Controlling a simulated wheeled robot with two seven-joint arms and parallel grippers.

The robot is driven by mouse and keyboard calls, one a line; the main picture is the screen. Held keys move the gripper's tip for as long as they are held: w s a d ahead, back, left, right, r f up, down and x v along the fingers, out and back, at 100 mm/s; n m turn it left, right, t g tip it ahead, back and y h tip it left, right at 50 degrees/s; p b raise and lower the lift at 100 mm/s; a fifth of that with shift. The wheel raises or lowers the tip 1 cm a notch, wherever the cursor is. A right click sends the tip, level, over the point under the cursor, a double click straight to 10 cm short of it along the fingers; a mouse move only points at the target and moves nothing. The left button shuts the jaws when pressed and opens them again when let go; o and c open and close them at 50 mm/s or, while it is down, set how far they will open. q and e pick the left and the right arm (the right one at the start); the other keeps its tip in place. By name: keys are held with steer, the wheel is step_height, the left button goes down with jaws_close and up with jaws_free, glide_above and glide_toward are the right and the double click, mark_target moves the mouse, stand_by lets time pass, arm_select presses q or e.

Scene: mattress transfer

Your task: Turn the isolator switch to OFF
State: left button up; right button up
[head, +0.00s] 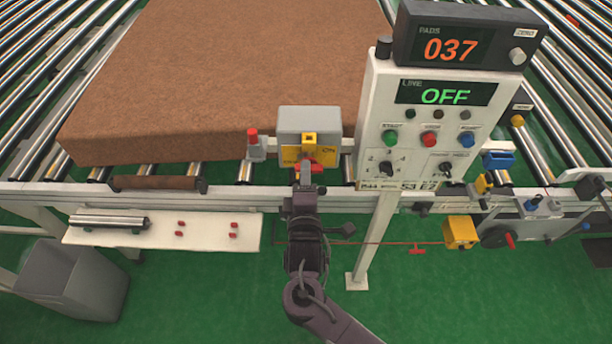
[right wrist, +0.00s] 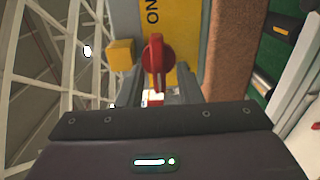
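The isolator switch is a grey box (head: 309,120) at the front rail, with a yellow plate (head: 290,157) and a red handle (head: 314,166). ON shows on the plate's right side in the head view; no OFF mark is readable. In the right wrist view the red handle (right wrist: 155,55) stands out in front of the yellow plate (right wrist: 181,70). My right gripper (head: 305,176) is at the handle, with its fingers (right wrist: 154,88) on either side of the handle's near end. A narrow gap seems to show between them; contact is unclear. My left gripper is out of view.
A brown mattress (head: 230,70) lies on rollers behind the switch. A white control panel (head: 375,125) with an OFF display (head: 445,96) stands close to the right. A red push button (head: 253,137) is just left of the box. A white shelf (head: 160,232) sits lower left.

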steer(key=s+b, duration=0.2)
steer(key=s, duration=0.5)
steer(key=shift+s+b, duration=0.35)
steer(key=shift+s, duration=0.05)
stand_by(0.3)
